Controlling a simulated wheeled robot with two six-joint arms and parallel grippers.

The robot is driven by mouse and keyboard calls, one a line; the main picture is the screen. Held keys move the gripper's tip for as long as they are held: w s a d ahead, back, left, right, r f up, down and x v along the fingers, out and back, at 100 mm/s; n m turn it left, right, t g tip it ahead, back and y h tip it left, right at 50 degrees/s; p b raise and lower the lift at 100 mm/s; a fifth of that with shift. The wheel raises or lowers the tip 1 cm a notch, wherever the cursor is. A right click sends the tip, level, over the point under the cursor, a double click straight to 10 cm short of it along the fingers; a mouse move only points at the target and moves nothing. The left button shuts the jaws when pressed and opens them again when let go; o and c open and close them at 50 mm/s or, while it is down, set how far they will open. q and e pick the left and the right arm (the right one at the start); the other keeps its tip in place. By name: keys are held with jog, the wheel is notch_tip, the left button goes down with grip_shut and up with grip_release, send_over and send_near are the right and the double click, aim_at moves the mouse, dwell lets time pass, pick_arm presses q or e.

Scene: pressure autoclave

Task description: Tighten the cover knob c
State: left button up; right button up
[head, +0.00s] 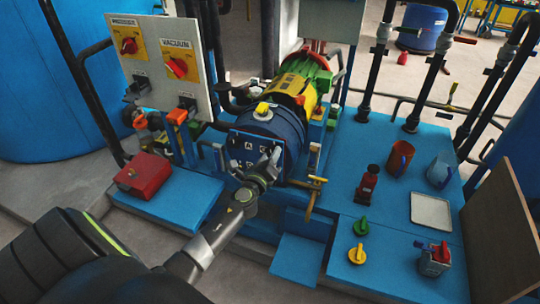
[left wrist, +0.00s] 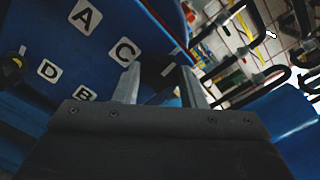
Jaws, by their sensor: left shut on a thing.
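The blue autoclave (head: 268,128) lies on its side in the middle of the head view, its lettered cover (head: 243,150) facing me. In the left wrist view, the cover (left wrist: 65,55) shows white labels A, C, D and B. My left gripper (head: 270,163) is at the cover's right side, beside label C (left wrist: 124,52). Its two fingers (left wrist: 165,82) are shut on a dark knob, cover knob c (left wrist: 158,72), which is mostly hidden between them and blurred in shadow. I cannot tell how far the knob is turned. My right gripper is not in view.
A control panel (head: 160,55) with red knobs stands at the left, above a red box (head: 143,176). A brass valve handle (head: 311,182) is close right of the gripper. On the blue platform (head: 395,235) are a green knob (head: 361,226), a yellow knob (head: 357,254), mugs and a white tray (head: 431,210).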

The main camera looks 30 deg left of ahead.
pick_arm(q)
jog(key=shift+f+m, duration=0.15)
jog(key=shift+m, duration=0.55)
jog(key=o, duration=1)
jog(key=v, duration=1.7)
jog(key=shift+s+b, duration=0.25)
jog(key=shift+b, duration=0.15)
